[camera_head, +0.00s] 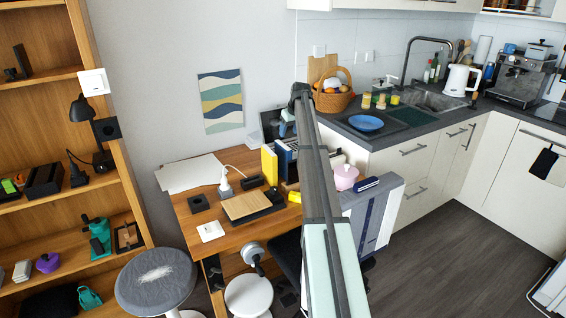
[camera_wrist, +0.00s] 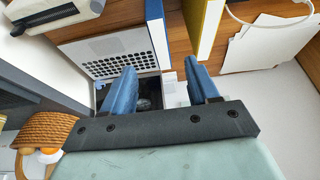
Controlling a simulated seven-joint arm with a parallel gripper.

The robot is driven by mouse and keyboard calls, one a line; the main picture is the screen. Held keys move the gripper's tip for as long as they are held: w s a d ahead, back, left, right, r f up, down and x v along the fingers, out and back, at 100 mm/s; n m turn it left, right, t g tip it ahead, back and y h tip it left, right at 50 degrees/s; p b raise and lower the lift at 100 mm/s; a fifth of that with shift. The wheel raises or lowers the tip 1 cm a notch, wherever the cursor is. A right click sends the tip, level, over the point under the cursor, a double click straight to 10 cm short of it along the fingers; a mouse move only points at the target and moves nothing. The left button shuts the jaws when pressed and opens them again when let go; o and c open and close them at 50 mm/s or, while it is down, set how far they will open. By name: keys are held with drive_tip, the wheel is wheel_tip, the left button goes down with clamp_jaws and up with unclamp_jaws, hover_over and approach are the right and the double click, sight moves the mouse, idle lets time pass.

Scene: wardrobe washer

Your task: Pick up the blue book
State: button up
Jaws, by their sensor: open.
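The blue book (camera_head: 283,160) stands upright on the wooden desk, just right of a yellow book (camera_head: 269,166), and is partly hidden by my arm. In the wrist view the blue book (camera_wrist: 155,42) shows its blue edge near top centre, with the yellow book (camera_wrist: 203,28) to its right. My gripper (camera_wrist: 160,66) is open, with its two blue fingers apart and nothing between them. The blue book lies just beyond the fingertips in that view, and no contact shows. In the head view my gripper (camera_head: 287,127) is near the wall behind the books, partly hidden by my arm.
A fruit basket (camera_head: 333,98) stands on the counter to the right. In the wrist view a perforated panel (camera_wrist: 108,52) lies left of the blue book.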

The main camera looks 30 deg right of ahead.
sight(283, 146)
drive_tip(key=x, duration=0.8)
drive_tip(key=shift+w+f, duration=0.15)
drive_tip(key=x, duration=0.5)
drive_tip(key=shift+w+r, duration=0.25)
drive_tip(key=shift+w, duration=0.1)
drive_tip(key=shift+f, duration=0.15)
drive_tip(key=shift+f, duration=0.25)
clamp_jaws()
idle(0.5)
